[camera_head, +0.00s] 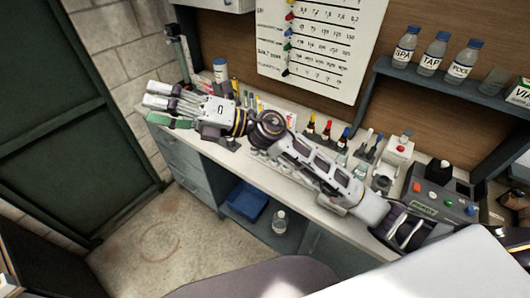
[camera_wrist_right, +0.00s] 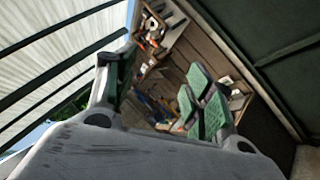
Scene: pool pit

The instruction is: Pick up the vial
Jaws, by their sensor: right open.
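My right gripper (camera_head: 157,104) is at the far left end of the white bench, with its arm stretched across the bench from the lower right. Its fingers are spread and empty. In the right wrist view the green-padded fingers stand well apart around the open gap (camera_wrist_right: 163,88), with nothing held between them. Small clear glass containers (camera_head: 341,161) stand on the bench behind my forearm, far to the right of the gripper. I cannot tell which of them is the vial. A box marked "VIA..." (camera_head: 520,92) sits on the shelf at the right edge. My left gripper is not in view.
Dropper bottles (camera_head: 327,131) stand at the back of the bench (camera_head: 262,172). A grey device with buttons (camera_head: 436,190) stands at the right. Labelled bottles (camera_head: 433,53) line a dark shelf above. A blue bin (camera_head: 246,201) and a bottle (camera_head: 280,222) are below the bench.

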